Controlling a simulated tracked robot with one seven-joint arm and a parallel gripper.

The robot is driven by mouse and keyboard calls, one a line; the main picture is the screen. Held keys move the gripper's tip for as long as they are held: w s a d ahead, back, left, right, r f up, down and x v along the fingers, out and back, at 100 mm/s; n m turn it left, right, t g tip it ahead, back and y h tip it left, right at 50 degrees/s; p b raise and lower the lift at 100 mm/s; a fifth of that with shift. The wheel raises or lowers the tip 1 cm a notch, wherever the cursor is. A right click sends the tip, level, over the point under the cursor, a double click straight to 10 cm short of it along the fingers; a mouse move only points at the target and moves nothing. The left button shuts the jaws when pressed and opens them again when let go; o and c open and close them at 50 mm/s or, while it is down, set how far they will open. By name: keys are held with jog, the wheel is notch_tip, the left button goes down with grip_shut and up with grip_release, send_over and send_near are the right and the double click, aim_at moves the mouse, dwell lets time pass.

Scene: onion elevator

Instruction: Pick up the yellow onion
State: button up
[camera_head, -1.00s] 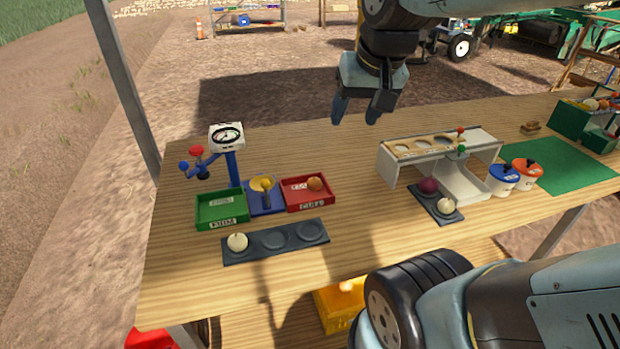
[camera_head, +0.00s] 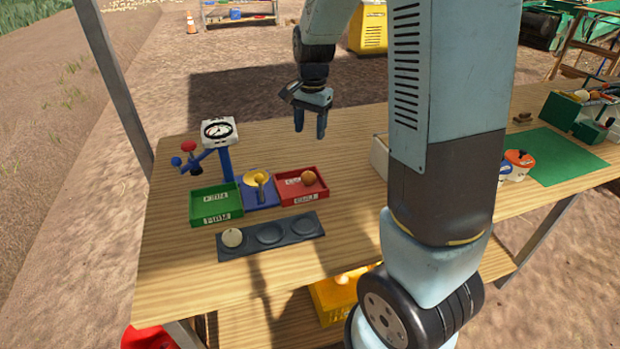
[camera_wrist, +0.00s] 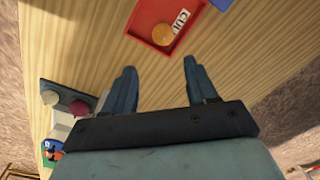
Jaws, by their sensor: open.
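A round orange-yellow onion (camera_head: 308,178), which looks like the yellow onion, lies in the red tray (camera_head: 318,192) marked CULL. In the wrist view this onion (camera_wrist: 162,35) shows in the tray (camera_wrist: 138,17) at the top, ahead of my fingertips. My gripper (camera_head: 310,133) is open and empty, above the table behind the red tray in the head view. Its fingers (camera_wrist: 158,75) are spread wide over bare wood in the wrist view.
A pale onion (camera_head: 232,237) sits in the dark three-cup holder (camera_head: 303,225). Pale and purple onions (camera_wrist: 78,108) show in the wrist view.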

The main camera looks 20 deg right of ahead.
aim_at(308, 172)
jog(key=shift+m+g, duration=0.3)
jog(key=shift+m, duration=0.2)
jog(key=f, duration=0.5)
jog(key=w+f, duration=0.1)
jog(key=f, duration=0.5)
jog(key=w+f, duration=0.1)
jog(key=f, duration=0.5)
jog(key=shift+c, duration=0.2)
jog(key=c, duration=0.7)
jog(key=shift+o, duration=0.2)
jog(key=shift+r, duration=0.15)
